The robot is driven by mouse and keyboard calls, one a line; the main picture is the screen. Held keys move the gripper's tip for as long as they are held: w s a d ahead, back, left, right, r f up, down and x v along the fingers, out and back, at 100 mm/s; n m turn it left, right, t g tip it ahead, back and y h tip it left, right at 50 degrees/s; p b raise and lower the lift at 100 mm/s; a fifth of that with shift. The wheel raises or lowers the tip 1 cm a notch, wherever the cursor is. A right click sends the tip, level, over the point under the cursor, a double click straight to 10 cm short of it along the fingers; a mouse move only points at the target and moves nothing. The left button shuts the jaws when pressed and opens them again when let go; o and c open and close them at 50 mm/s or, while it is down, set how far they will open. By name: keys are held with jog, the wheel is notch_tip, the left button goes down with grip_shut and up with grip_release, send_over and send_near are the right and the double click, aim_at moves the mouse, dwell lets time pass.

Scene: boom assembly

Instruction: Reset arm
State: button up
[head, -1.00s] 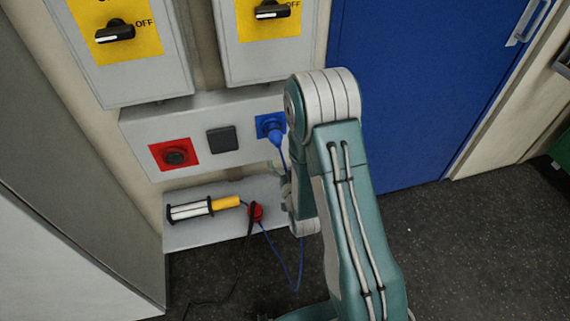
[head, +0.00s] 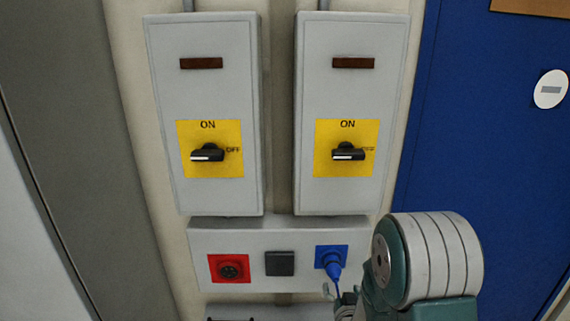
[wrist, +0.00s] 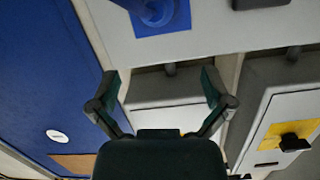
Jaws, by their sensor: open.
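My gripper (wrist: 159,80) is open and empty in the wrist view, its two fingers spread apart. The blue plug (wrist: 157,10) sits in the blue-backed socket beyond the fingertips, apart from them. In the head view my teal and white arm stands at the lower right and hides most of the gripper. The blue plug (head: 331,265) shows there just left of my arm, with a cable below it.
Two grey switch boxes (head: 203,100) hang above the socket panel (head: 205,237), their black handles turned toward OFF. The panel also bears a red socket (head: 229,268) and a dark square cover (head: 280,263). A blue door (head: 490,130) stands at the right.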

jog(key=s+r+g, duration=0.5)
jog(key=s+r, duration=0.1)
jog(key=r, duration=0.6)
jog(key=s+r+g, duration=0.2)
jog(key=s+r, duration=0.1)
jog(key=s, duration=0.7)
jog(key=s+r+n+g, duration=0.1)
jog(key=s+r+g, duration=0.2)
jog(key=s, duration=0.8)
jog(key=shift+s+r+n, duration=0.3)
jog(key=shift+r, duration=0.3)
